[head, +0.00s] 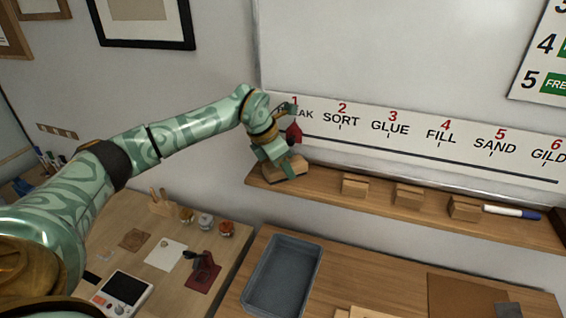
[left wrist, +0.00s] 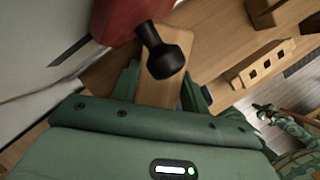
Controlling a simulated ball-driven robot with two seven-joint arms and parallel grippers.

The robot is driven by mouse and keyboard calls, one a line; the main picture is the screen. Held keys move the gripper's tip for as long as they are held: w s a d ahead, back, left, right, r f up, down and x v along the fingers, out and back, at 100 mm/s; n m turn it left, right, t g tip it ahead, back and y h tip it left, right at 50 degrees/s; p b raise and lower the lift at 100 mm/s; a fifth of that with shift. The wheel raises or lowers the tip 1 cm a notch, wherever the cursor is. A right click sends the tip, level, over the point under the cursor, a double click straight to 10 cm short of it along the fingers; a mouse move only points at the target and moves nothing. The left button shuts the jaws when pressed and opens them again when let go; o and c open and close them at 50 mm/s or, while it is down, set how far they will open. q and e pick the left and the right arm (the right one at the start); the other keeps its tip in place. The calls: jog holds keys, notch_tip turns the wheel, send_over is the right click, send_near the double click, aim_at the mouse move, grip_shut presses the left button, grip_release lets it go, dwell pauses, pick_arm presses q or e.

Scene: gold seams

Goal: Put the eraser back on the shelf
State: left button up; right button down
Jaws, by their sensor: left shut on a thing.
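The eraser, a pale wooden block (head: 285,171), is at the left end of the wooden wall shelf (head: 330,200) under the whiteboard. My left gripper (head: 283,160) is shut on it from above. In the left wrist view the eraser (left wrist: 158,98) sits between the green fingers, its far part under a black knob. The eraser looks on or just above the shelf; contact cannot be told. My right gripper is not seen.
A red item (head: 293,132) stands close behind the gripper, with its black knob (left wrist: 166,58) near the fingers. Several wooden blocks (head: 408,194) and a marker (head: 512,212) sit further right on the shelf. A grey tray (head: 252,284) lies on the table below.

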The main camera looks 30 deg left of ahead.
pick_arm(q)
jog(key=shift+s+a, duration=0.1)
jog(key=shift+a, duration=0.05)
jog(key=o, duration=1)
jog(key=shift+f, duration=0.1)
jog(key=shift+o, duration=0.2)
jog(key=v, duration=1.2)
